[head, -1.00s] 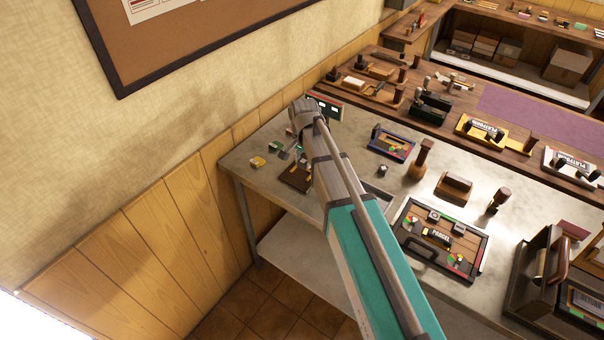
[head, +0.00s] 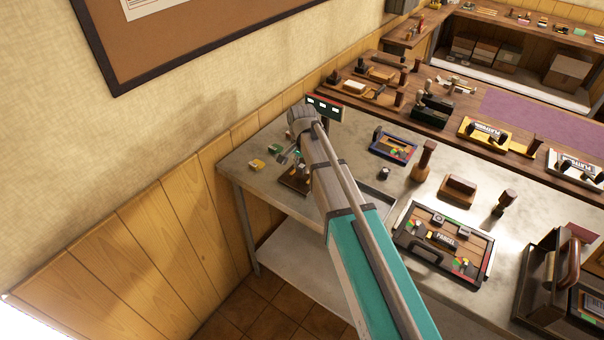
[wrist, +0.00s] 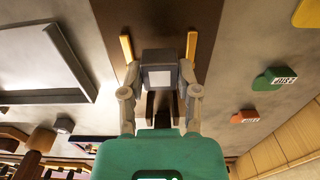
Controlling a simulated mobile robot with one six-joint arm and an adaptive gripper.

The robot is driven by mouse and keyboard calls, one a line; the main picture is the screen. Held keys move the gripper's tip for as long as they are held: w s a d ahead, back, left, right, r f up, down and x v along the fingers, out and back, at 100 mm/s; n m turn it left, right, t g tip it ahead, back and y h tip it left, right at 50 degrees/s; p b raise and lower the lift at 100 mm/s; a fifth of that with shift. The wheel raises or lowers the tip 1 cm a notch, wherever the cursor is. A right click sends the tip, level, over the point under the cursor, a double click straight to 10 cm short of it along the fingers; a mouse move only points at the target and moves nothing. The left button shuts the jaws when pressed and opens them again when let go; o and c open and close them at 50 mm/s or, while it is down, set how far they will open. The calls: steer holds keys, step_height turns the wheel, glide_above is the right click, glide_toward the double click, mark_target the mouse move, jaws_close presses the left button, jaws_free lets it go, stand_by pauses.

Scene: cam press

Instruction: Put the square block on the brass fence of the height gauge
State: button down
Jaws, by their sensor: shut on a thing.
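My gripper (wrist: 159,82) is shut on the square block (wrist: 158,77), a dark block with a pale square face, held between both fingertips in the wrist view. Behind it is a dark brown board (wrist: 160,20), apparently the height gauge's base, with two brass-yellow strips, one on the left (wrist: 127,47) and one on the right (wrist: 191,46). The block appears between the strips' near ends; I cannot tell whether it touches either. In the head view my gripper (head: 291,158) is over the brown board (head: 292,184), small and partly hidden by my arm.
A green piece (wrist: 275,78) and a red piece (wrist: 245,117) lie right of the board in the wrist view; a grey tray (wrist: 45,97) is left. In the head view, a display (head: 325,109) stands behind, with a blue-edged tray (head: 393,146) and a parcel tray (head: 402,233) to the right.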

mark_target(302, 166)
steer(key=shift+f+b, duration=0.8)
steer(key=shift+f, duration=0.3)
steer(key=shift+f, duration=0.1)
steer(key=shift+c, duration=1.7)
jaws_free()
step_height(302, 166, up, 12)
steer(key=p, duration=1.2)
